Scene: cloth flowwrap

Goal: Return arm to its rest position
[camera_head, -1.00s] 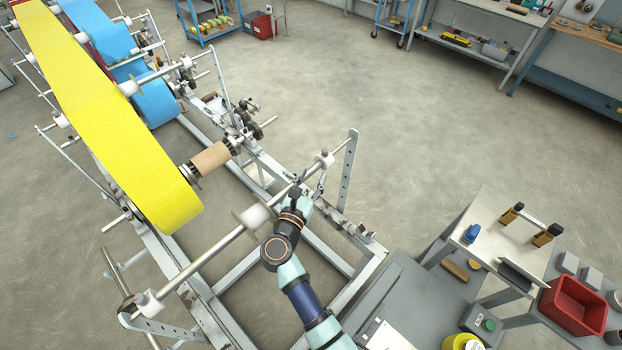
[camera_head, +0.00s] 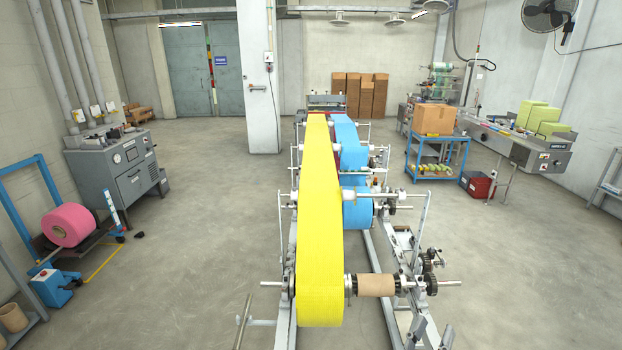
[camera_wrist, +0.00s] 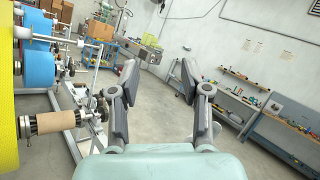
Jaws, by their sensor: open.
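My gripper (camera_wrist: 158,92) shows in the wrist view with its two grey fingers spread wide apart. Nothing is between them, only the floor and the far wall behind. My arm and gripper are not visible in the head view. In the wrist view, the yellow web (camera_wrist: 8,120) and the brown core (camera_wrist: 53,122) on its spindle stand to the left of the gripper, apart from it.
The frame line with the yellow roll (camera_head: 320,240) and blue roll (camera_head: 356,205) runs down the middle of the head view. A workbench (camera_wrist: 285,140) stands at the right of the wrist view. A pink roll (camera_head: 68,225) is at the left. Open floor (camera_head: 220,210) lies beside the line.

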